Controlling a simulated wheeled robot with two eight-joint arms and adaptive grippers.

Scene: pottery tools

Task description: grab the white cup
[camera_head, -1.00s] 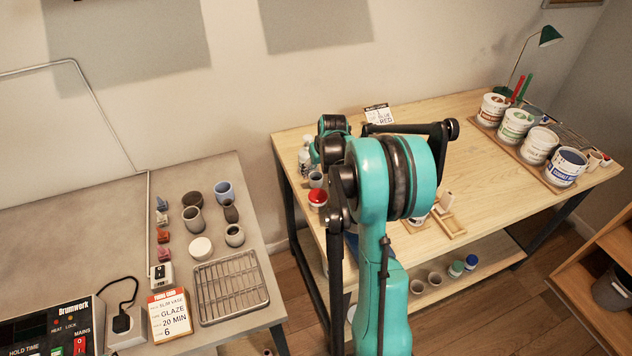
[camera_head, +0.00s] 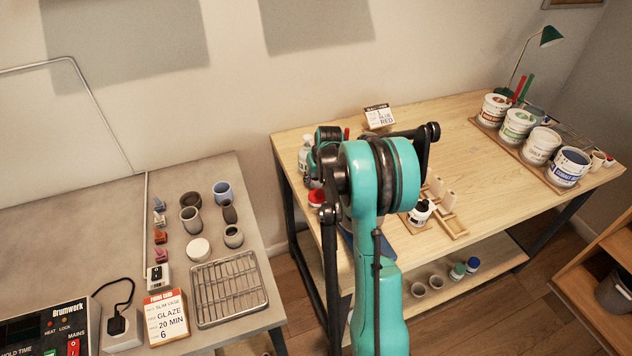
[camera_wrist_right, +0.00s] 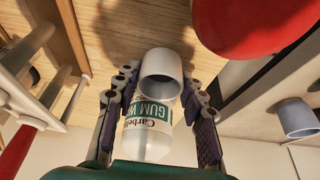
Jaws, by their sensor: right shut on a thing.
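In the right wrist view a small pale white cup (camera_wrist_right: 162,62) sits between the two fingers of my right gripper (camera_wrist_right: 160,90), its open mouth facing the camera. The fingers are shut on its sides. A white bottle with a "GUM" label (camera_wrist_right: 147,143) shows behind the cup, label upside down in this view. In the head view my right gripper (camera_head: 318,168) is at the left end of the wooden table, largely behind my teal arm. The cup is hidden there. My left gripper is not in view.
A red-lidded jar (camera_head: 317,197) stands close to my right gripper. A wooden rack (camera_head: 453,228) and a dark-lidded jar (camera_head: 421,213) are right of my arm. The middle of the wooden table (camera_head: 470,150) is clear.

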